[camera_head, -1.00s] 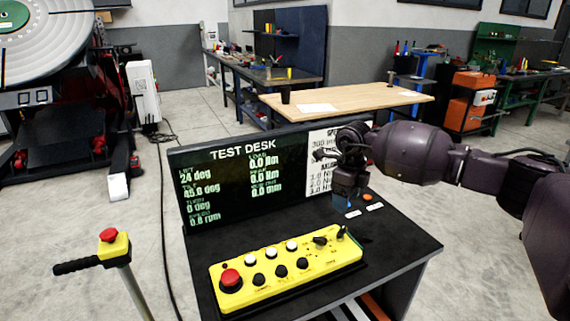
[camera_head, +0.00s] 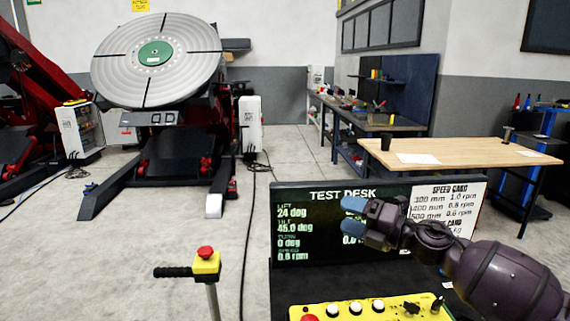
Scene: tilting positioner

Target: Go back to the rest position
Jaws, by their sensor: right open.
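My right gripper (camera_head: 358,218) is in front of the test desk's screen (camera_head: 310,240), with its blue-tipped fingers spread apart and nothing between them. It covers part of the screen's readings. The screen shows lift 24 deg, tilt 45.0 deg, turn 0 deg and speed 0.8 rpm. The yellow control panel (camera_head: 385,309) is below the gripper, cut by the lower edge, and the two are apart. The tilting positioner (camera_head: 120,65) stands at the back left, its round grey table tilted toward me. My left gripper is not in view.
A yellow pedestal box (camera_head: 206,264) with a red button and black handle stands left of the desk. A wooden table (camera_head: 450,151) is at the right, with a workbench (camera_head: 375,122) behind it. Cables (camera_head: 247,235) lie on the floor. The floor between positioner and desk is mostly clear.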

